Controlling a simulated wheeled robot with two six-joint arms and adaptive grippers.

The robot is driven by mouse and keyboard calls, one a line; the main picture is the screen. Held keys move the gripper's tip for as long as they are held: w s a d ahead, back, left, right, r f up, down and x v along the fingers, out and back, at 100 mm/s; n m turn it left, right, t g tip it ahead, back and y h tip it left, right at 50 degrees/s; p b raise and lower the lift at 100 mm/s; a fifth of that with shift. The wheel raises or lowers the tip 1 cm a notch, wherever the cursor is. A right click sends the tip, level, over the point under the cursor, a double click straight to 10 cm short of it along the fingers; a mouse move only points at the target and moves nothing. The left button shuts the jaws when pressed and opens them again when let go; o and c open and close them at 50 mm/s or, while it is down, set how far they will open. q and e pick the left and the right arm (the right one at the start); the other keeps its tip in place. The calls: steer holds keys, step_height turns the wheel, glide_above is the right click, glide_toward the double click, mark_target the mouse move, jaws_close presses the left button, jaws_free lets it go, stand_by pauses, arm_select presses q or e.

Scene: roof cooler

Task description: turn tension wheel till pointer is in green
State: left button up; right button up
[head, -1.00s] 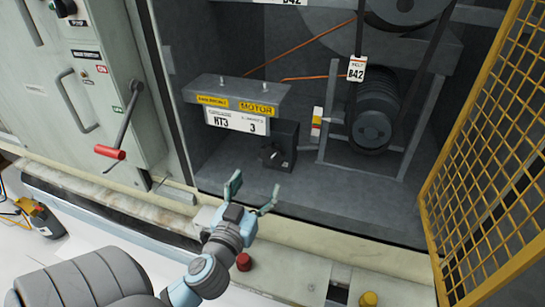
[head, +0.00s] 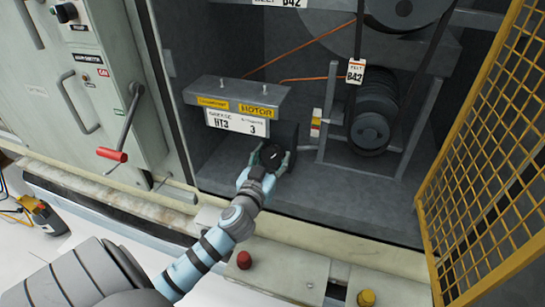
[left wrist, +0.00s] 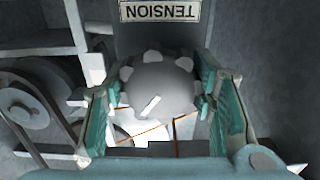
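The dark tension wheel (head: 271,155) is on a dark block low in the open cabinet. In the left wrist view it is a grey lobed knob (left wrist: 160,85) with a pale mark on its face, below an upside-down TENSION plate (left wrist: 160,10). My left gripper (head: 270,160) is at the wheel, one finger on each side. Its teal fingers (left wrist: 163,108) look open around the wheel; I cannot tell whether they touch it. A small coloured strip (head: 316,123) stands right of the wheel; its pointer and any green are too small to make out. My right gripper is not in view.
A ledge with a MOTOR label (head: 256,112) overhangs the wheel. A belt pulley (head: 372,130) and its frame stand to the right. A yellow mesh guard (head: 490,170) is at the far right. A red-handled lever (head: 112,155) is on the left cabinet.

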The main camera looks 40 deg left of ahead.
arm_select(q)
steer(key=c, duration=0.4)
steer(key=shift+o, duration=0.2)
